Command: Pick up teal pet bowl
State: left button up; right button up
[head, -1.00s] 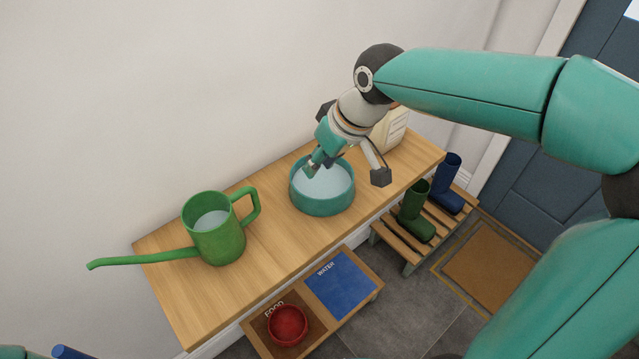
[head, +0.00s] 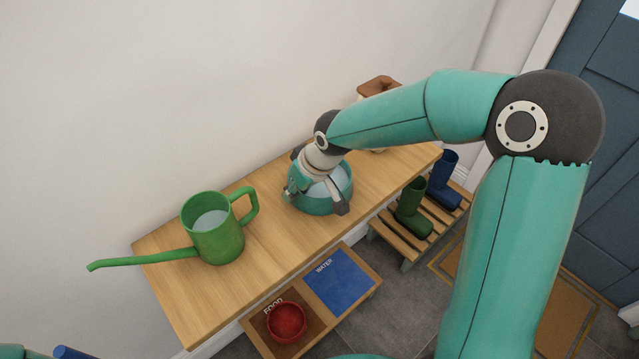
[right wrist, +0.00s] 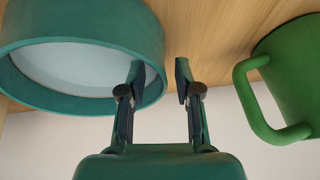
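The teal pet bowl (head: 315,207) stands upright on the wooden bench, with a pale, flat surface inside. My right gripper (head: 291,192) is low at the bowl's left side in the head view, and its body covers part of the bowl. In the right wrist view, the bowl (right wrist: 75,105) fills the upper left. There, the fingers of my right gripper (right wrist: 160,80) are apart; the left one overlaps the bowl's rim and the right one is just outside the wall. Contact cannot be told. My left gripper is not in view.
A green watering can (head: 215,240) stands left of the bowl, its handle towards it. The wooden bench (head: 270,245) is clear between them. A wall is behind. Below are a red bowl (head: 287,322), a blue WATER mat (head: 340,283) and boots (head: 413,210) on a slatted rack.

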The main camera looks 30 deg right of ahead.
grip_shut()
jog(key=shift+r, duration=0.2)
dwell(0.6)
